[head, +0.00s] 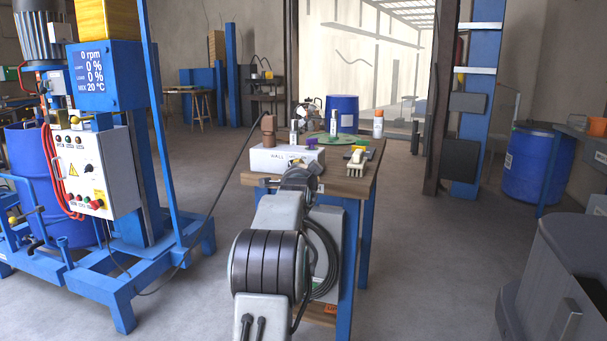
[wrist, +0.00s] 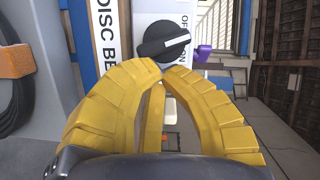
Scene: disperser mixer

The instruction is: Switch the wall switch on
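In the wrist view a black rotary knob (wrist: 163,41) with a white pointer mark sits on a white panel. OFF and ON are printed sideways beside it. The mark faces the right of the picture, on the side of the lettering.
The wooden table (head: 348,188) carries bottles and small items. A blue mixer stand with a control panel (head: 103,171) is at left. A blue drum (head: 541,166) and a grey bin (head: 560,270) are at right. Open floor lies right of the table.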

